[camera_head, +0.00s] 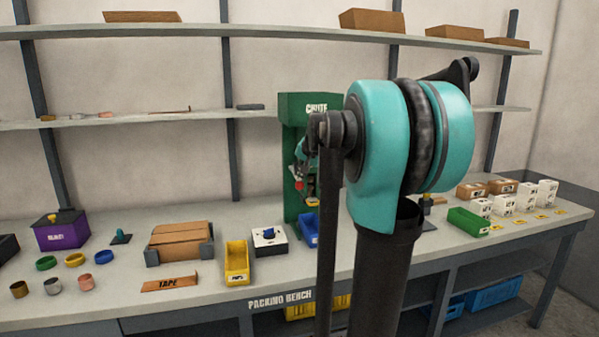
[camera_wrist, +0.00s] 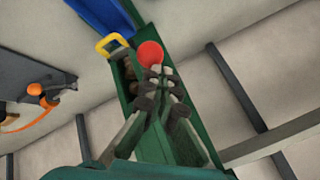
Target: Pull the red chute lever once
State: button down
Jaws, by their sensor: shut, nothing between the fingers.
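The green chute (camera_head: 292,112) stands at the back of the bench, partly hidden by my arm. The red ball knob of its lever (camera_head: 299,185) shows small at the chute's front. In the wrist view the red knob (camera_wrist: 150,53) is just beyond the fingertips, against the green chute body (camera_wrist: 190,143). My gripper (camera_wrist: 161,72) is shut with nothing between its fingers. Its tips overlap the knob's lower edge in the picture; I cannot tell whether they touch it. The lever's shaft is hidden.
A blue bin (camera_head: 308,230) sits at the chute's foot. A white box with a blue knob (camera_head: 269,241) and a yellow bin (camera_head: 237,262) stand to its left. A cardboard box (camera_head: 180,241) is farther left. A green box (camera_head: 468,222) and white cartons are right.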

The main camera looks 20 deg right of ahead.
dwell(0.3)
jog(key=shift+w+r, duration=0.15)
jog(key=shift+r, duration=1.15)
jog(key=shift+w+r, duration=0.1)
jog(key=shift+r, duration=1.2)
jog(key=shift+w+r, duration=0.15)
jog(key=shift+r, duration=1.1)
jog(key=shift+w+r, duration=0.1)
jog(key=shift+r, duration=1.15)
